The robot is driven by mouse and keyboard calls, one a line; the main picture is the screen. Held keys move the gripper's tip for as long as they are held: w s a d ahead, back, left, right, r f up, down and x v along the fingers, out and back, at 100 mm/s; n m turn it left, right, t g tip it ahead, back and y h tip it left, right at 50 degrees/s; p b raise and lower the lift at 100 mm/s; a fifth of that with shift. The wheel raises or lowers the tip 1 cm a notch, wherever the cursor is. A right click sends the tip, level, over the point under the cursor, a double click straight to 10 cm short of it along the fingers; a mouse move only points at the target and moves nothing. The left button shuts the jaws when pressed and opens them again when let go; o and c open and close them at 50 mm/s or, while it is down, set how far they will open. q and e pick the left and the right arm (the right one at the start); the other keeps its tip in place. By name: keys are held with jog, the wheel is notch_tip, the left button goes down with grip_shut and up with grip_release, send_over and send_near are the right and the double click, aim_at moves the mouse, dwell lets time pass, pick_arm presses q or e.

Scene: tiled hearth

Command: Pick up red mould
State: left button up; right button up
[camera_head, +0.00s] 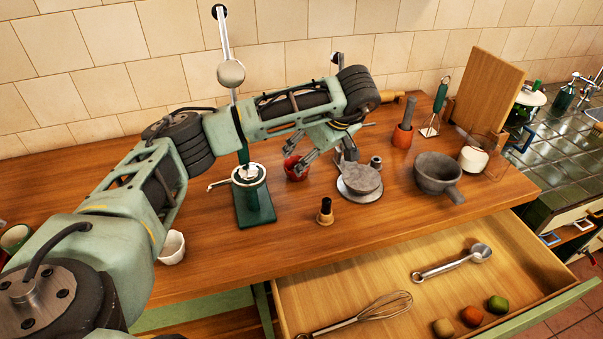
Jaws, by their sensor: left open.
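The red mould (292,174) is a small red cup standing on the wooden counter (300,240), near the middle of the head view. My left arm reaches in from the left, above the counter. My left gripper (295,161) is open, with its fingers pointing down and to the left at the red mould. The fingertips overlap the mould's upper rim in the picture; I cannot tell whether they touch it. Part of the mould is hidden by a finger. My right gripper is not in view.
A green press (255,205) stands left of the mould, and a metal scale-like device (359,180) stands to its right. A small dark-topped stamp (325,212) is in front. A grey mortar (437,174) is farther right. The open drawer (370,282) holds a whisk (385,305).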

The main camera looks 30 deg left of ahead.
pick_arm(q)
jog(key=shift+p+x, duration=0.3)
jog(key=shift+x, duration=0.8)
jog(key=p+x, duration=0.1)
jog(key=x, duration=0.3)
jog(key=shift+a+f+p, duration=0.15)
jog(key=shift+p, duration=0.15)
jog(key=shift+a+f, duration=0.15)
jog(key=shift+f, duration=0.15)
jog(key=shift+w+f, duration=0.1)
jog(key=c, duration=1)
jog(key=shift+c, duration=0.5)
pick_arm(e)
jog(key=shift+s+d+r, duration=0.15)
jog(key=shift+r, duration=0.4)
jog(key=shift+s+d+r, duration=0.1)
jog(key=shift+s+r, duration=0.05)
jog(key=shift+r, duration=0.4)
